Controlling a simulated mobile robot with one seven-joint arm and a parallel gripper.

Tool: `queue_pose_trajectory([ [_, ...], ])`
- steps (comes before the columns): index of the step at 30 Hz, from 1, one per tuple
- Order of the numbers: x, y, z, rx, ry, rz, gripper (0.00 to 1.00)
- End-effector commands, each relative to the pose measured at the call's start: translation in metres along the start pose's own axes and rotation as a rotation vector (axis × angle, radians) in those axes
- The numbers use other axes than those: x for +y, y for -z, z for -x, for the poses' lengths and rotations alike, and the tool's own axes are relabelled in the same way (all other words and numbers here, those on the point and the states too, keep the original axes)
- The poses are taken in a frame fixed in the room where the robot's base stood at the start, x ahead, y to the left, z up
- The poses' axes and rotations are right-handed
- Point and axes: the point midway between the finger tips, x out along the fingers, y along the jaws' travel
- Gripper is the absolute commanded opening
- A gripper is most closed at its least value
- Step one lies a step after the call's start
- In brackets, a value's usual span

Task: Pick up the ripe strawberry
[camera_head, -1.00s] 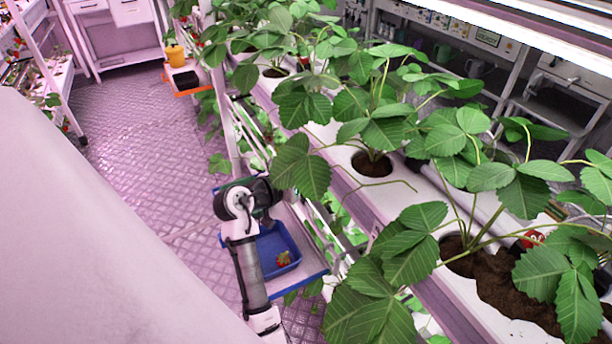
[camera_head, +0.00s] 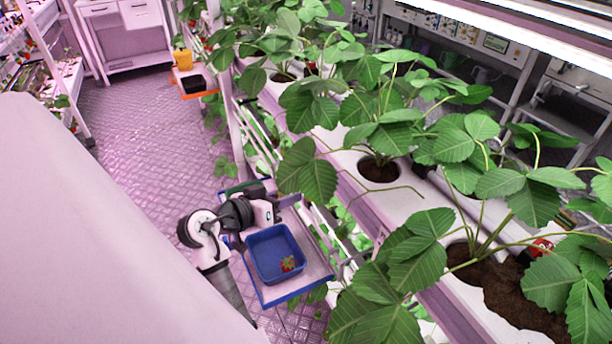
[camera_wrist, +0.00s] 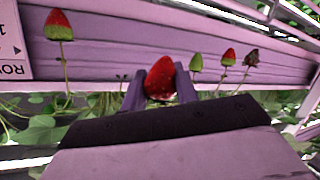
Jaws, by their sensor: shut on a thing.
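A fully red strawberry (camera_wrist: 160,78) sits between the two fingers of my gripper (camera_wrist: 160,88) in the wrist view, and the fingers are shut on it. In the head view my arm reaches toward the rack beside the blue tray, and the fingertips and the held berry are hidden there. Other berries hang along the purple rack board in the wrist view: a red and green one (camera_wrist: 57,25) at the left, a mostly green one (camera_wrist: 196,63), a red-tipped one (camera_wrist: 228,57) and a dark, shrivelled one (camera_wrist: 251,57) at the right.
White planters with leafy plants (camera_head: 405,135) run along the right. The aisle floor (camera_head: 140,140) at the left is clear.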

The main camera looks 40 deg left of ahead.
Motion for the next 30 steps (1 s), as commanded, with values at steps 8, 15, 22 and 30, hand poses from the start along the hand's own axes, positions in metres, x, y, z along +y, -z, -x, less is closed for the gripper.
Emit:
queue_pose_trajectory([
  [8, -0.010, -0.025, 0.097, 0.003, 0.004, 0.000, 0.22],
  [15, -0.018, -0.044, 0.169, 0.002, 0.004, 0.001, 0.22],
  [22, -0.019, -0.050, 0.204, 0.000, 0.002, 0.002, 0.22],
  [30, -0.022, -0.057, 0.220, -0.001, 0.002, 0.000, 0.22],
])
